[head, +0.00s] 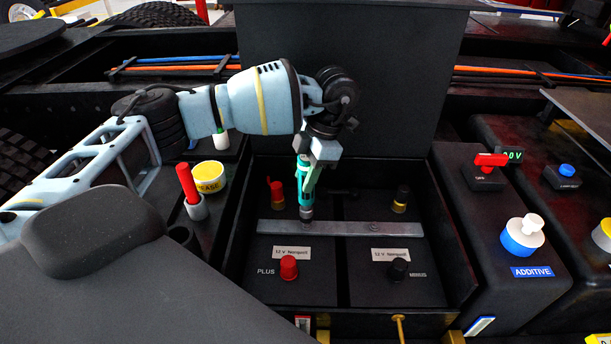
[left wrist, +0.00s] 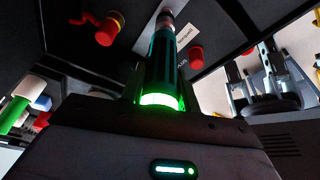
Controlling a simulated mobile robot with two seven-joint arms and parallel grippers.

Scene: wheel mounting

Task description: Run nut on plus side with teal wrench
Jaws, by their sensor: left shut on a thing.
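My left gripper (head: 309,172) is shut on the teal wrench (head: 304,190), which hangs nearly upright below it. The wrench's dark tip meets the grey metal bar (head: 360,229) lying across both batteries, just on the plus side of the middle. No nut shows; the tip hides that spot. In the left wrist view the wrench (left wrist: 162,65) points away from the gripper, with a lit green ring at its base. The plus battery (head: 262,292) has a red cap in front and a red terminal behind. My right gripper is not in view.
The minus battery (head: 380,292) with black caps stands at right in the same box. A raised dark lid (head: 345,80) stands behind. A red-handled tool (head: 188,182) and a yellow grease tub (head: 209,177) are at left, an additive bottle (head: 522,237) at right.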

